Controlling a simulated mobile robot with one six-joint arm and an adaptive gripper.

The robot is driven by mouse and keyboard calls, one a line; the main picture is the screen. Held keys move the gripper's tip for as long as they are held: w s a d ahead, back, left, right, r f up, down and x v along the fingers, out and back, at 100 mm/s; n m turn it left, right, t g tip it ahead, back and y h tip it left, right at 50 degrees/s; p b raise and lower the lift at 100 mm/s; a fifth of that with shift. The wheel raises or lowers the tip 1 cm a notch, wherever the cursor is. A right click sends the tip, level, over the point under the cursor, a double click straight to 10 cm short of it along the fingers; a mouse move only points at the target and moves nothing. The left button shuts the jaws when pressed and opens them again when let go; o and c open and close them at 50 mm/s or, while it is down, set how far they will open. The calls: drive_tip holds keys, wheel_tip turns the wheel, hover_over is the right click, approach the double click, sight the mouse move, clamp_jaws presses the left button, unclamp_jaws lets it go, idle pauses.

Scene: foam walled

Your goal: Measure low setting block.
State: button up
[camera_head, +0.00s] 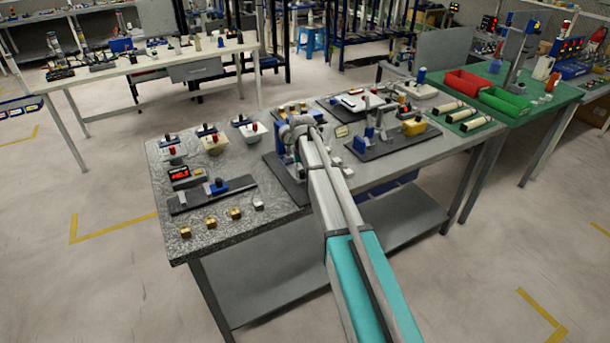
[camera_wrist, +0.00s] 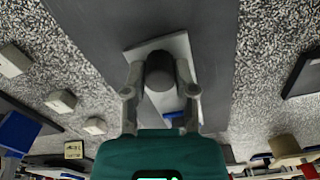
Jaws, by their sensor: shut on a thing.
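In the wrist view my gripper (camera_wrist: 160,88) has its two fingers closed on the sides of a dark round knob (camera_wrist: 160,67). The knob stands over a pale plate (camera_wrist: 140,53) on a dark grey board (camera_wrist: 100,30). In the head view my arm covers most of this spot, and the gripper (camera_head: 298,128) shows only partly beside a blue upright part. Several small blocks, brass (camera_head: 210,222) and one silver (camera_head: 258,205), lie in a row at the table's front left. I cannot tell which block is the low setting block.
A display with red digits (camera_head: 180,174) and a dark rail with a blue slider (camera_head: 218,187) stand on the left of the table. Pale blocks (camera_wrist: 60,102) lie beside the board. A fixture with a yellow part (camera_head: 414,127) stands to the right.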

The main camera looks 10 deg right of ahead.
drive_tip(key=shift+w+a, duration=0.1)
drive_tip(key=shift+w, duration=0.05)
drive_tip(key=o, duration=1)
drive_tip(key=shift+c, duration=0.2)
drive_tip(key=s+d, duration=0.4)
drive_tip(key=s, duration=0.9)
wheel_tip(320, 180, up, 14)
drive_tip(key=p, duration=1.4)
drive_tip(key=s+a+f+b, duration=0.2)
drive_tip(key=s, duration=1.4)
drive_tip(key=shift+a+m, duration=0.2)
drive_tip(key=shift+m, duration=0.1)
